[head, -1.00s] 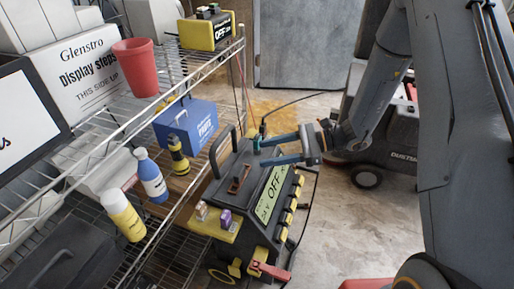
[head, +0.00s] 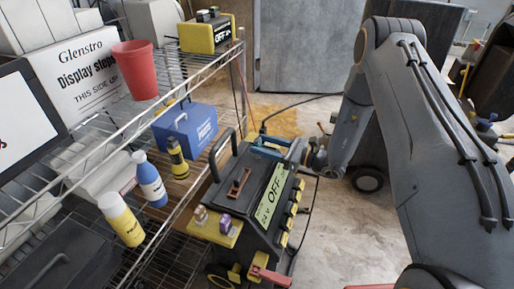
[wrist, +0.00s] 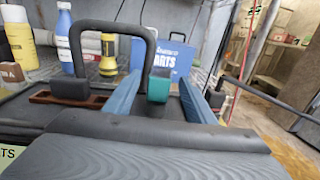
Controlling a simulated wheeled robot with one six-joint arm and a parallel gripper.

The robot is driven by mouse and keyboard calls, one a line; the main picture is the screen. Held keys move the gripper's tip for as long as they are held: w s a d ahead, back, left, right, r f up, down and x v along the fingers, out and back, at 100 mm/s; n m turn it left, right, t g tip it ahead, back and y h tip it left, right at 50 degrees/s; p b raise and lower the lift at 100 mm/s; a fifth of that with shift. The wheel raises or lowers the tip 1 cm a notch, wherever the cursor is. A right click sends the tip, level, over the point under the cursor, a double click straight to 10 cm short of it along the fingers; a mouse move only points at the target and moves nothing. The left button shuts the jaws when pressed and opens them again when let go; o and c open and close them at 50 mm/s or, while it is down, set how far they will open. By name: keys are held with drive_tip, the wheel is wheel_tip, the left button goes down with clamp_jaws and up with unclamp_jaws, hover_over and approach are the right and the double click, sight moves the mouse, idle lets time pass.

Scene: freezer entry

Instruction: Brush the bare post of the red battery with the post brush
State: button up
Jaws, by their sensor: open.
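My gripper (head: 258,145) is open over the far top edge of the black charger cart (head: 222,193). Its two blue fingers stand on either side of a small teal block-shaped thing (wrist: 158,88) in the wrist view, with a gap on both sides. This may be the post brush; its lower part is hidden behind the gripper body. A brown tray (head: 238,186) with a dark block lies on the cart top, apart from the fingers. I cannot make out the red battery or its bare post.
The cart's black handle (head: 214,158) rises close to the fingers. The wire shelf at left holds a blue parts box (head: 186,128), a yellow-black flashlight (head: 177,158), bottles and a red cup (head: 135,70). A red clamp (head: 270,276) hangs low on the cart.

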drive_tip(key=shift+x, duration=1.2)
drive_tip(key=c, duration=1.2)
wheel_tip(320, 180, up, 10)
drive_tip(key=shift+f, duration=0.2)
drive_tip(key=shift+r+p, duration=1.25)
drive_tip(key=shift+r, duration=1)
drive_tip(key=shift+d+f, duration=0.1)
drive_tip(key=shift+d, duration=0.05)
